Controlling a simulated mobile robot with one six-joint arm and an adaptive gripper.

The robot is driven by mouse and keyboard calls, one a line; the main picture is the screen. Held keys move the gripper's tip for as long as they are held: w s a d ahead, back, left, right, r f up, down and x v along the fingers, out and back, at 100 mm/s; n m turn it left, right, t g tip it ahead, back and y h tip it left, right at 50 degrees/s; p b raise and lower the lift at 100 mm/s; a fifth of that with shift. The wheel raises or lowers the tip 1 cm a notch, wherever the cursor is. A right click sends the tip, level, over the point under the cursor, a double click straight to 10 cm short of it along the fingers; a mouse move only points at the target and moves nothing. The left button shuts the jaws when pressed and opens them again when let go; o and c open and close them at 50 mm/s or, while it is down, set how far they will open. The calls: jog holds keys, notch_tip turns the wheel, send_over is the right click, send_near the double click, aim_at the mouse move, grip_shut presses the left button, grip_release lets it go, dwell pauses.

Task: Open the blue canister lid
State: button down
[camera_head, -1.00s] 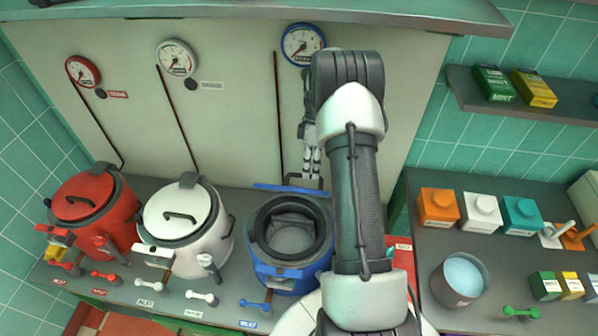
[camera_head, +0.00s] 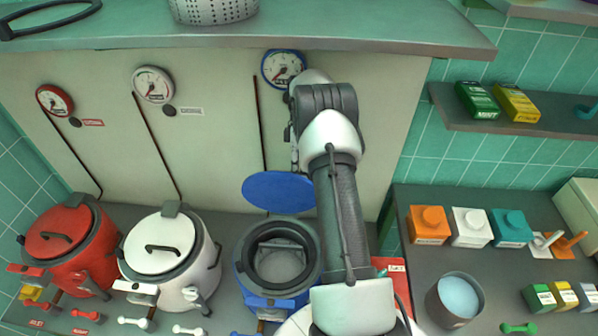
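The blue canister (camera_head: 244,285) stands on the counter left of my arm. Its mouth is uncovered and I see into its dark-rimmed, grey interior. Its round blue lid (camera_head: 278,192) is raised behind the mouth, with its flat face showing; the lid's right edge is close to or behind my arm. My gripper (camera_head: 295,150) is above the lid's right side, mostly hidden behind my own arm. I cannot see its fingertips or whether they touch anything.
A white canister (camera_head: 140,285) and a red canister (camera_head: 90,268), both lidded, stand to the left. A blue-rimmed gauge (camera_head: 284,66) is on the wall above. Orange, white and teal boxes (camera_head: 512,229) and a grey bucket (camera_head: 453,300) are on the right counter.

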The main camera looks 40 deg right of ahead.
jog(key=shift+s+f, duration=0.25)
jog(key=shift+f, duration=0.1)
jog(key=c, duration=1.8)
grip_release()
jog(key=shift+w+d, duration=0.1)
jog(key=shift+d, duration=0.05)
jog(key=shift+c, duration=0.2)
jog(key=shift+o, duration=1.2)
jog(key=shift+w+r, duration=0.1)
jog(key=shift+r, duration=0.05)
